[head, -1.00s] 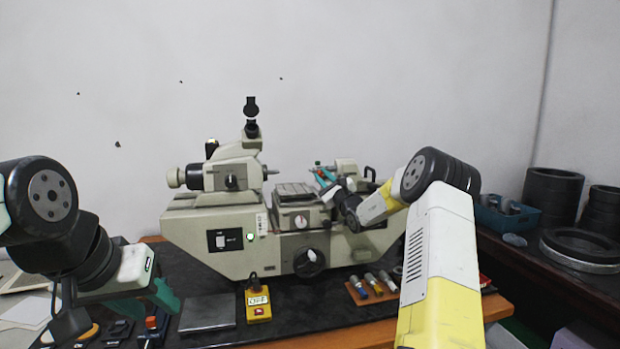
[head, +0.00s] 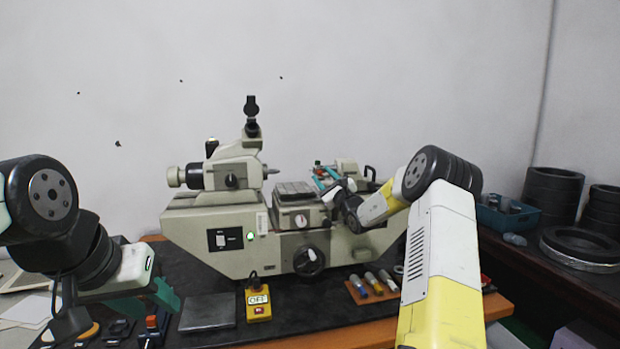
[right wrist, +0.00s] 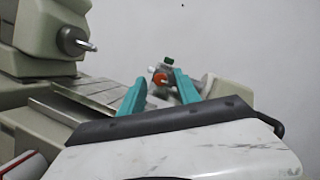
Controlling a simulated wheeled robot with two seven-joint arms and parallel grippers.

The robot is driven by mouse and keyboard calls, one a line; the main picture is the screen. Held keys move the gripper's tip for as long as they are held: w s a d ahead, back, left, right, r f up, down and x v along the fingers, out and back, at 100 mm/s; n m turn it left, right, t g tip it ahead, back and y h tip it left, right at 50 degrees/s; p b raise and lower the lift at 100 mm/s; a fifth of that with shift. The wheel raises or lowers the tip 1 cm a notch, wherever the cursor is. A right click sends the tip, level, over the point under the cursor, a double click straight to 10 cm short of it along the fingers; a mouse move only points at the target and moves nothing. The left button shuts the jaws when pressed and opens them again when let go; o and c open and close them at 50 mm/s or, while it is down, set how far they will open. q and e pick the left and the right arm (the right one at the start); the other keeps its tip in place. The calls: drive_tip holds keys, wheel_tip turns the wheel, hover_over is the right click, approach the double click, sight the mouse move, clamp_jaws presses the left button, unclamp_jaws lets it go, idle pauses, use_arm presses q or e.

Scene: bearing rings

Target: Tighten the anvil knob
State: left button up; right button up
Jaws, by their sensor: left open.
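The measuring machine's tailstock (head: 347,169) stands at the right end of the bench machine. In the right wrist view it carries a small orange-red knob (right wrist: 159,78) and a green knob (right wrist: 169,62); I cannot tell for certain which is the anvil knob. My right gripper (right wrist: 160,80) has its two teal fingers apart, with the orange-red knob showing between the tips and no visible grip on it. In the head view the right gripper (head: 326,178) is small and partly hidden at the tailstock. My left gripper (head: 150,297) is open and empty, low at the left.
The machine's left head has a spindle (right wrist: 78,43), with a flat stage (head: 294,188) between it and the tailstock. A yellow control box (head: 259,305), a dark plate (head: 207,312) and a wooden rack (head: 372,287) lie in front. Dark rings (head: 580,250) sit at right.

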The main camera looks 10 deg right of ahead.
drive_tip(key=v, duration=0.7)
drive_tip(key=shift+s, duration=0.15)
drive_tip(key=shift+f, duration=0.1)
drive_tip(key=s+a+r+n+g+y, duration=0.2)
drive_tip(key=s+a+r+n+y, duration=0.15)
drive_tip(key=a, duration=0.25)
drive_tip(key=s+a+r+n+g+y, duration=0.2)
drive_tip(key=s+a+n+g+y, duration=0.15)
drive_tip(key=a, duration=0.25)
drive_tip(key=s+a+n+g+y, duration=0.1)
drive_tip(key=s+a+n+g, duration=0.7)
drive_tip(key=s+a, duration=0.5)
drive_tip(key=s+f+n+g+h, duration=0.35)
drive_tip(key=s+n, duration=0.35)
drive_tip(key=s, duration=0.8)
drive_tip(key=s+d+f+n+t+h, duration=0.2)
drive_tip(key=s+d+f+n+h, duration=0.1)
drive_tip(key=s+d+h, duration=0.5)
drive_tip(key=s+d+n, duration=0.1)
drive_tip(key=s+d, duration=0.2)
drive_tip(key=s, duration=0.1)
drive_tip(key=shift+s+d+n+t, duration=0.25)
drive_tip(key=shift+d+n+t, duration=0.05)
drive_tip(key=shift+d+n, duration=0.1)
